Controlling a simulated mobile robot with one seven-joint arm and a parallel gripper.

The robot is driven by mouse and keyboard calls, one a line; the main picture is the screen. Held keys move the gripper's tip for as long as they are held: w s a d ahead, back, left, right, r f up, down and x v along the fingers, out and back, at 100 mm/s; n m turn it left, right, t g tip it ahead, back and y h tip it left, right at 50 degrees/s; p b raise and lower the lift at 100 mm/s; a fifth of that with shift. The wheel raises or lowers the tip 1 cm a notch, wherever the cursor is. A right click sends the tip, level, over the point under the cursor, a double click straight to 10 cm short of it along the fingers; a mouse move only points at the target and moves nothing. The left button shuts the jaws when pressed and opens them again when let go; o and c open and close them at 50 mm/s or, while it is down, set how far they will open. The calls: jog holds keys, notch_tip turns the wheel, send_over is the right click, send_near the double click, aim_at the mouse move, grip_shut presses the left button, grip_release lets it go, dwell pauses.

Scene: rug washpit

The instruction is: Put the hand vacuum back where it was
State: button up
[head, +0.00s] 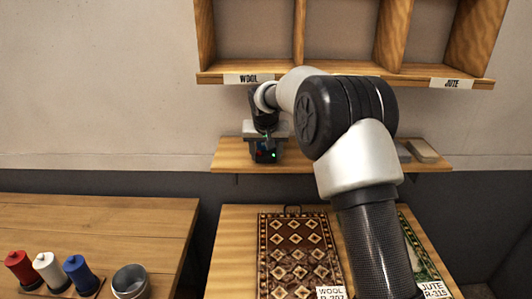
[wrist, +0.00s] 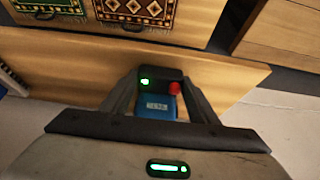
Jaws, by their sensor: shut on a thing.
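My gripper (head: 265,136) is at the left part of a small wooden wall shelf, pointing down. Its fingers (wrist: 158,100) are shut on a small black and blue device, which looks like the hand vacuum (wrist: 157,106). The device has a pale label, a green light and a red knob in the wrist view. In the head view its dark body (head: 264,156) with a green light shows just below the gripper, at the shelf top (head: 232,158). Whether it rests on the shelf or hangs slightly above cannot be told. Its underside is hidden.
Above hangs a wooden cubby rack (head: 345,75) labelled WOOL and JUTE. Flat blocks (head: 422,150) lie on the shelf's right part. Below, a table carries patterned rugs (head: 295,245). At left, a bench (head: 100,215) holds thread spools (head: 48,268) and a metal cup (head: 130,281).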

jog(key=o, duration=0.7)
jog(key=shift+f, duration=0.1)
jog(key=o, duration=0.4)
jog(key=shift+s, duration=0.1)
